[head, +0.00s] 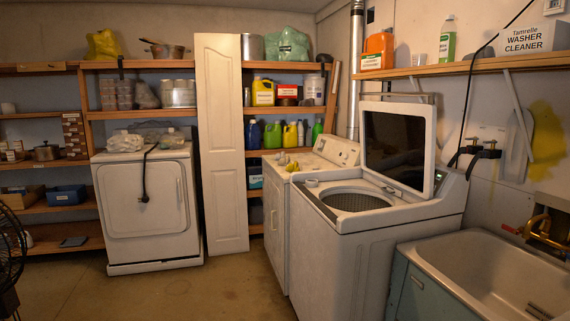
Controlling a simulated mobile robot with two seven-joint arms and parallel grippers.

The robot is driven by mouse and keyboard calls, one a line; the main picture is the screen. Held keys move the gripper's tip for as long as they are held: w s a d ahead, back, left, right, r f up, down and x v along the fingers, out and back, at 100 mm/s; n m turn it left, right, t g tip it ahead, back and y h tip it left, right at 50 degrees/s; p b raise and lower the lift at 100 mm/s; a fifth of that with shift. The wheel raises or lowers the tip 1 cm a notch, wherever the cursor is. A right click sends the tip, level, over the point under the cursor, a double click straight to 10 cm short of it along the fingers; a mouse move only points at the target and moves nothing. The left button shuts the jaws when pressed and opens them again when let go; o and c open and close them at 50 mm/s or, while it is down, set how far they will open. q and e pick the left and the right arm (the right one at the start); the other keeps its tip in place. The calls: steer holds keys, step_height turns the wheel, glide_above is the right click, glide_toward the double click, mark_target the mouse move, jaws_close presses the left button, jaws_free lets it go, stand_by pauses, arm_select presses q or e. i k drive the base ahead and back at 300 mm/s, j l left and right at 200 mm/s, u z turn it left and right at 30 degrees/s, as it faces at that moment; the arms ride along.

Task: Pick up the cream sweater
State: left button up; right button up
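I cannot make out a cream sweater anywhere in the head view. The top-loading washer (335,240) stands right of centre with its lid (398,145) raised. Its round drum opening (355,200) shows a dark perforated wall, and the drum bottom is hidden from this angle. A pale crumpled item (125,143) lies on top of the white appliance (145,210) at the left; I cannot tell what it is. Neither my left nor my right gripper is in view.
A sink (495,265) with a brass faucet (545,232) stands at the right front. A tall white panel (222,145) leans against the shelves. A dark fan (10,255) is at the left edge. The concrete floor (190,290) in front is clear.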

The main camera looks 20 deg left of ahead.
mark_target(283, 162)
steer(key=i+j+u, duration=0.65)
steer(key=i, duration=0.2)
steer(key=i+u, duration=0.5)
steer(key=i, duration=2.55)
steer(key=i+j+z, duration=0.1)
steer(key=i+z, duration=0.3)
steer(key=i+j+z, duration=0.35)
steer(key=i, duration=0.3)
